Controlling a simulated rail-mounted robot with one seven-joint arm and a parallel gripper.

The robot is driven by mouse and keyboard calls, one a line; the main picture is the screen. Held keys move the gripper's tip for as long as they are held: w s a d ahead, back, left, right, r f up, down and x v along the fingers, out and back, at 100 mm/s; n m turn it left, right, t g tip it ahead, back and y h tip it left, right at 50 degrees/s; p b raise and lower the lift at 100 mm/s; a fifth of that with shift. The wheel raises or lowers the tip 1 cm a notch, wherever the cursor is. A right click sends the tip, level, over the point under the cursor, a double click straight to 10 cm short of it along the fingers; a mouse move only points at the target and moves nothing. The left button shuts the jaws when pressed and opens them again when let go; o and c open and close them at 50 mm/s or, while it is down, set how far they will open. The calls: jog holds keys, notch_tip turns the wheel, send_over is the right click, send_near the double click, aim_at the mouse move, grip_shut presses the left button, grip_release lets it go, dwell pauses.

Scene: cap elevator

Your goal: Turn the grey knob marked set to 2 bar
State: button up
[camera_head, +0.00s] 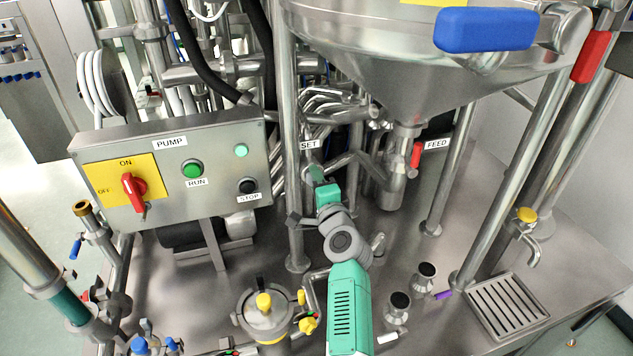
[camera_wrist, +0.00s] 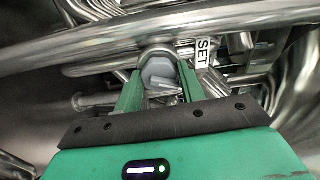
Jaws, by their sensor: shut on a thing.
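The grey knob (camera_wrist: 159,73) shows in the wrist view between the two green fingers of my gripper (camera_wrist: 160,88). The fingers are shut on it, one on each side. The SET label (camera_wrist: 204,52) is just right of the knob, by the right finger. In the head view my gripper (camera_head: 316,174) reaches in below the SET label (camera_head: 309,144), among the pipes behind the front upright. The knob is hidden there by my gripper and arm. I cannot read a scale or the knob's setting.
A vertical steel post (camera_head: 292,190) stands close left of my arm. The steel hopper (camera_head: 400,60) hangs above right, with a red-handled FEED valve (camera_head: 415,155) below it. The pump box (camera_head: 172,170) is at left. A yellow-knobbed canister (camera_head: 263,312) and two small black-topped fittings (camera_head: 399,300) stand in front.

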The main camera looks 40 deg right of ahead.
jog(key=shift+f, duration=0.3)
jog(key=o, duration=0.9)
jog(key=shift+o, duration=0.2)
jog(key=shift+r, duration=0.15)
jog(key=shift+s, duration=0.1)
jog(key=p+v, duration=0.2)
jog(key=v, duration=0.5)
jog(key=shift+s+a+p, duration=0.15)
jog(key=shift+s+p, duration=0.15)
jog(key=shift+p, duration=0.05)
